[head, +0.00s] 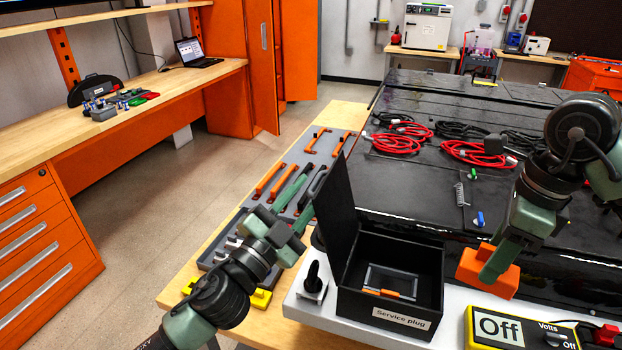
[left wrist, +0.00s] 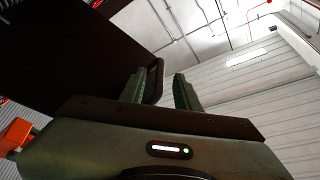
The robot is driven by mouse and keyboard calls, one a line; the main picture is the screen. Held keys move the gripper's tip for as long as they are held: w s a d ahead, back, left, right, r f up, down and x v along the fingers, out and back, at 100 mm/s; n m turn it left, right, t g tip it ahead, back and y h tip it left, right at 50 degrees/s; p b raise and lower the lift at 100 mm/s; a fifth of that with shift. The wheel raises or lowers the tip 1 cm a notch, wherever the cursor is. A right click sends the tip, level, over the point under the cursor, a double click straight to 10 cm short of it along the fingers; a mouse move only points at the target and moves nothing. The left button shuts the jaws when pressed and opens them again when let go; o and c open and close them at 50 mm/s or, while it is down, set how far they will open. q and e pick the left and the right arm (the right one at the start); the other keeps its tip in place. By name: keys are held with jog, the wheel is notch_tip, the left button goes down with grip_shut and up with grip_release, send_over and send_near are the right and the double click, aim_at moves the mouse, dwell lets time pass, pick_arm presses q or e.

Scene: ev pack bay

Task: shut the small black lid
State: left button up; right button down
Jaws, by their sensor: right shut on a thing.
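The small black lid (head: 337,212) stands open, upright on the left side of the black box (head: 409,313) labelled "Service plug". In the left wrist view the large dark panel at upper left looks like this lid (left wrist: 70,45). My right gripper (head: 493,268) is shut on an orange block (head: 488,272), right of the box.
The box stands on a light grey shelf (head: 312,314) with a black knob (head: 313,277) to its left and a yellow meter reading "Off" (head: 500,330) to its right. A grey-framed item (head: 390,280) lies inside. Tools and red cables lie behind.

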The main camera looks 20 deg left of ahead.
pick_arm(q)
jog(key=shift+x, duration=0.95)
jog(key=shift+c, duration=0.2)
grip_shut()
dwell(0.6)
